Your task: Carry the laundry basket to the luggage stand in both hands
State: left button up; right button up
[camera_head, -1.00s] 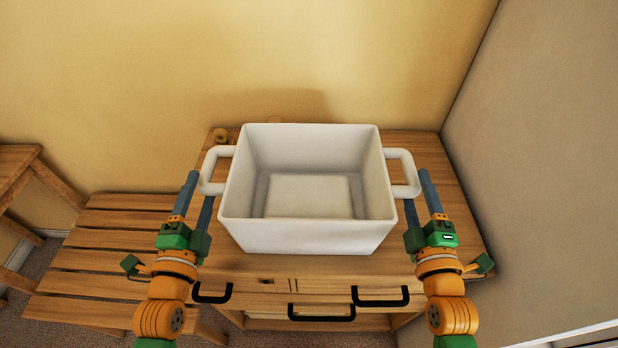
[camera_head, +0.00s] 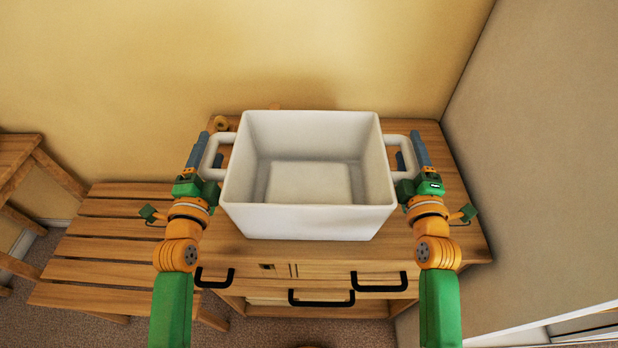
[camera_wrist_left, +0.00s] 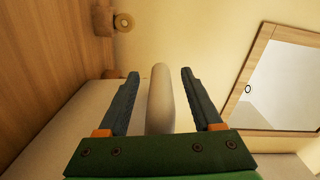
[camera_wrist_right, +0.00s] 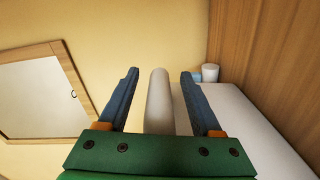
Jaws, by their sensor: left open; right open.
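The white laundry basket (camera_head: 310,222) is empty and sits upright on the wooden dresser, with a loop handle at each side. My left gripper (camera_head: 207,152) is open around its left handle (camera_head: 222,138). In the left wrist view, this handle (camera_wrist_left: 160,105) stands between the two fingers, with gaps on both sides. My right gripper (camera_head: 411,150) is open around the right handle (camera_head: 397,139). In the right wrist view, that handle (camera_wrist_right: 158,105) also stands between the spread fingers. The slatted wooden luggage stand (camera_head: 105,250) is left of the dresser, and its visible slats are bare.
The dresser (camera_head: 460,235) has black pulls (camera_head: 321,298) at its front. A small round wooden item (camera_head: 221,124) is behind the left handle. A grey wall (camera_head: 560,150) stands close on the right. Another wooden piece of furniture (camera_head: 18,150) is at the far left.

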pick_arm(q)
grip_shut()
pick_arm(e)
grip_shut()
dwell(1.0)
